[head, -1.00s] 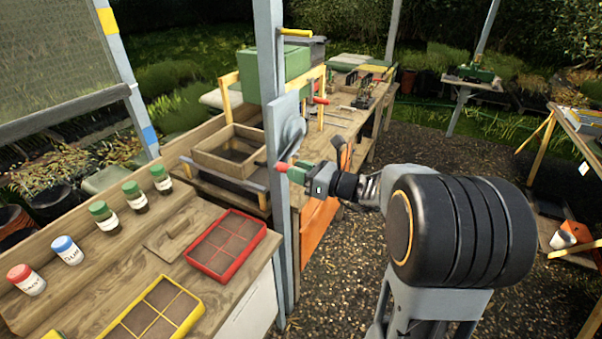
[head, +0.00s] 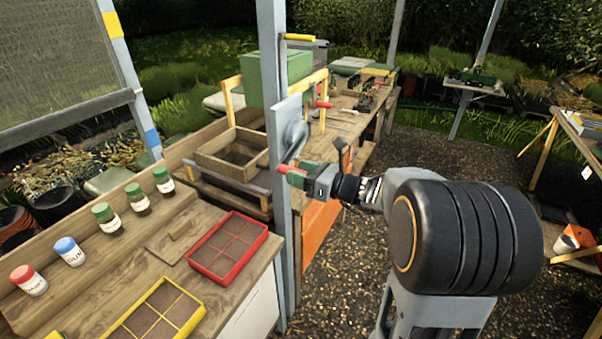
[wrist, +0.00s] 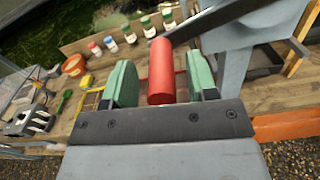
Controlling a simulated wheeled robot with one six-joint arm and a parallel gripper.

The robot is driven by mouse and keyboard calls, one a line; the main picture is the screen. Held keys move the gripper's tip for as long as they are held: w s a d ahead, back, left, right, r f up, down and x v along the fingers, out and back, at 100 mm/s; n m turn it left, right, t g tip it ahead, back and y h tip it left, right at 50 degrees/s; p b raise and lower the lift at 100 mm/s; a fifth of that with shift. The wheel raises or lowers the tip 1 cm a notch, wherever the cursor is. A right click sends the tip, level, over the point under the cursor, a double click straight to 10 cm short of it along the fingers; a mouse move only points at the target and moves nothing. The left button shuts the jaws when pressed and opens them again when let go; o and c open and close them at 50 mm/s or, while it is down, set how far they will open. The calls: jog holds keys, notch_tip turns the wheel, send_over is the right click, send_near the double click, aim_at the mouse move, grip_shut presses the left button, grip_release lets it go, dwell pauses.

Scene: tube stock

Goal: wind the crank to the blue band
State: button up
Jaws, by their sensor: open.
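The crank's round grey hub (head: 295,134) sits on a plate on the grey post, and its arm runs down to a red handle (head: 283,169). In the wrist view the red handle (wrist: 161,72) lies between my gripper's green fingers, with a gap on each side. My gripper (head: 293,174) is open around the handle, not closed on it. The blue band (head: 151,137) is on the left post, below a yellow band (head: 111,20). The mesh panel's grey lower bar (head: 65,119) meets that post between the two bands, above the blue one.
The wooden bench holds a red divided tray (head: 228,247), a yellow divided tray (head: 155,315), several lidded jars (head: 106,217) and a wooden box (head: 232,154). A yellow peg (head: 298,37) sticks out of the post above the crank. Gravel floor (head: 350,260) lies open right of the bench.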

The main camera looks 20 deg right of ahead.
jog(key=b+v, duration=0.3)
jog(key=v, duration=1)
jog(key=shift+s+d, duration=0.3)
